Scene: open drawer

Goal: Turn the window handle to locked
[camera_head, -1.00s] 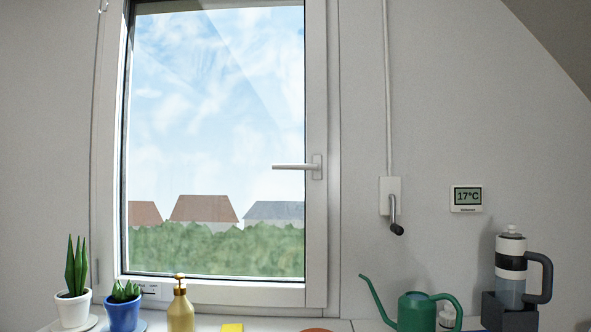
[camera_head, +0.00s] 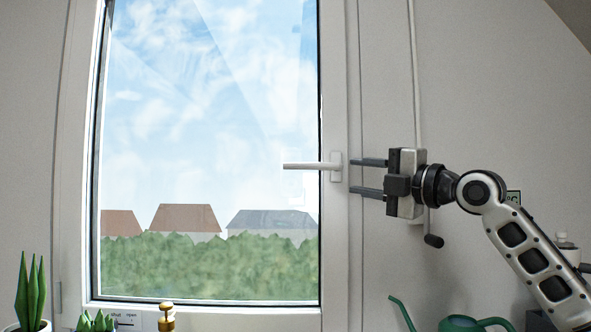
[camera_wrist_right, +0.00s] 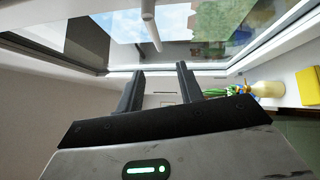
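The white window handle (camera_head: 312,166) sits on the right side of the window frame, its lever horizontal and pointing left over the glass. The handle also shows in the right wrist view (camera_wrist_right: 149,20), ahead of the fingers. My right gripper (camera_head: 354,176) comes in from the right, just right of the handle's base plate. Its two dark fingers point left, apart, one above the other, with nothing between them. In the right wrist view the gripper (camera_wrist_right: 160,70) is open and empty, and a gap shows between its fingertips and the handle. My left gripper is not in view.
A crank (camera_head: 432,240) hangs on the wall below my right gripper. A green watering can (camera_head: 462,323), a gold bottle (camera_head: 166,318) and potted plants (camera_head: 31,290) stand along the bottom. The thermostat (camera_head: 513,197) is partly behind my right arm. The glass left of the handle is clear.

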